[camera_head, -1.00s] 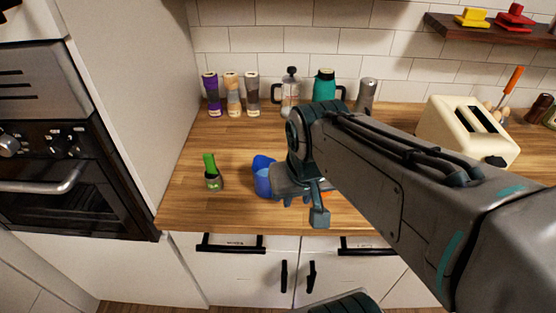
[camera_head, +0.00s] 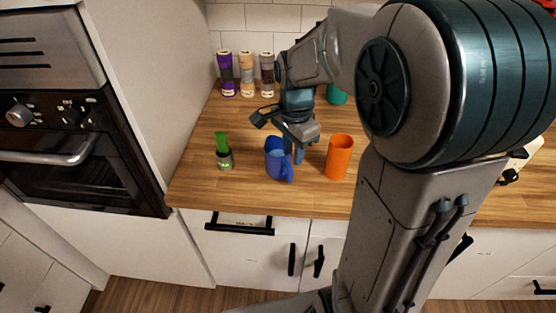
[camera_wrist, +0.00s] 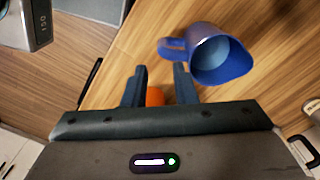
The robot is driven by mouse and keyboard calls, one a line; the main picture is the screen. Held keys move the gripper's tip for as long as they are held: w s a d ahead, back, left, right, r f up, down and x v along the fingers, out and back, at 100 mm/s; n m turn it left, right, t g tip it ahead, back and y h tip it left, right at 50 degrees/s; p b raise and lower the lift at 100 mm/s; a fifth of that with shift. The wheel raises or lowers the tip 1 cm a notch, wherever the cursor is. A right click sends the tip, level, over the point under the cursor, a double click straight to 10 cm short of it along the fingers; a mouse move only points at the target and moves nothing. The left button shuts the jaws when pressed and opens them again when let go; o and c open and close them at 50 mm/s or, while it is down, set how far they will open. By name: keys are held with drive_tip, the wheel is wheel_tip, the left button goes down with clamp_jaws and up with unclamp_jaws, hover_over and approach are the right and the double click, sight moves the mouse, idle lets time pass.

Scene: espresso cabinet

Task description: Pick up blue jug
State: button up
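The blue jug (camera_head: 273,158) stands upright near the counter's front, left of the orange cup. In the wrist view, the jug (camera_wrist: 209,52) is at the upper right, with its handle (camera_wrist: 172,47) just beyond my right finger. My gripper (camera_head: 299,154) is by the jug's right side in the head view and partly overlaps it. In the wrist view, my gripper's fingers (camera_wrist: 160,68) are apart with a gap between them. They are not around the jug's body; contact with the handle cannot be told.
An orange cup (camera_head: 340,157) stands to the right; part of it shows between my fingers in the wrist view (camera_wrist: 155,96). A small jar with a green top (camera_head: 224,152) stands left of the jug. Several bottles (camera_head: 246,75) line the back. My arm covers much of the right side.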

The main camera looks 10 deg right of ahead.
sight(290, 173)
wheel_tip(290, 173, down, 9)
drive_tip(key=shift+w+a+r+p, duration=0.1)
drive_tip(key=shift+a+r+p, duration=0.1)
drive_tip(key=shift+p, duration=0.35)
clamp_jaws()
